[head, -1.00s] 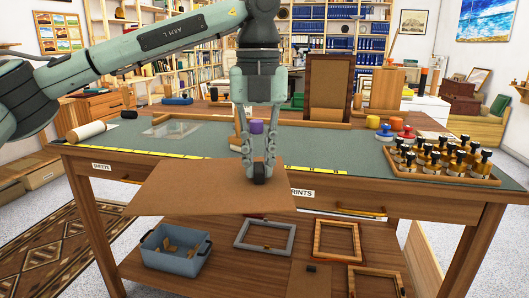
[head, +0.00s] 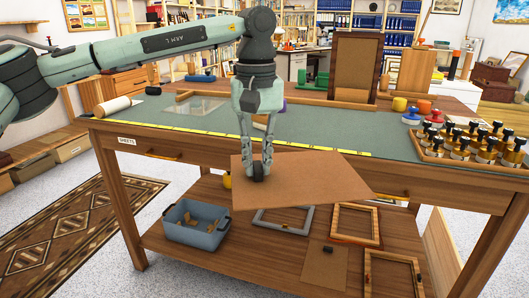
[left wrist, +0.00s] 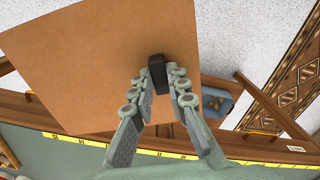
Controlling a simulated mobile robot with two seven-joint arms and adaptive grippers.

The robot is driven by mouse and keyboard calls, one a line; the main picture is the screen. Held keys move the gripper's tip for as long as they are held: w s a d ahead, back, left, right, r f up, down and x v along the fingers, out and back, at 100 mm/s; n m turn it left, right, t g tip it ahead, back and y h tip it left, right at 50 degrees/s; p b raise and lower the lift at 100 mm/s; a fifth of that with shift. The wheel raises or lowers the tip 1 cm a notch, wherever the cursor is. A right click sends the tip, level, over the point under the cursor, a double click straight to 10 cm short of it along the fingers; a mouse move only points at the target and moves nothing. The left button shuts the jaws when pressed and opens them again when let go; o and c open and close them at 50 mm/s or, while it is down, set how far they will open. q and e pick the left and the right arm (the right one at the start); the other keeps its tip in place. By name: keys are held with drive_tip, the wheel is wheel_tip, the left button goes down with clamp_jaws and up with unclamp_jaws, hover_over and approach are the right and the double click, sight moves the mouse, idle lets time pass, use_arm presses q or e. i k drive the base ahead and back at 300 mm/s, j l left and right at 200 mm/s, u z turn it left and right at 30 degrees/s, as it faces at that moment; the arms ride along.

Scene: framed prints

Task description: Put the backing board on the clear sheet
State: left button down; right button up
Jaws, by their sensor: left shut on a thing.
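The backing board (head: 310,182) is a thin brown panel with a black knob (left wrist: 157,72) on it. My left gripper (head: 258,172) is shut on that knob and holds the board roughly level in front of the table's front edge. In the left wrist view both fingers of the left gripper (left wrist: 160,78) close around the knob, and the brown board (left wrist: 95,70) spreads beyond them. The clear sheet (head: 190,106) lies on the green table mat at the back left, apart from the board. My right gripper is not in view.
A yellow measuring strip (head: 190,132) runs along the table's front edge. A tray of dark-topped bottles (head: 465,148) stands at the right. A cream roll (head: 113,106) lies at the left. The lower shelf holds a blue-grey bin (head: 195,232) and frames (head: 355,222). The mat's left-middle is mostly clear.

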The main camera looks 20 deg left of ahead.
sight(199, 105)
drive_tip(key=i+j+u, duration=0.15)
drive_tip(key=i+j, duration=0.3)
drive_tip(key=j, duration=0.15)
drive_tip(key=i+j+u, duration=0.1)
drive_tip(key=i+j, duration=0.35)
drive_tip(key=i+j+z, duration=0.1)
drive_tip(key=i+j, duration=0.35)
drive_tip(key=j, duration=0.3)
drive_tip(key=i+j+z, duration=0.15)
drive_tip(key=j, duration=0.25)
drive_tip(key=i+l, duration=0.05)
drive_tip(key=i, duration=0.05)
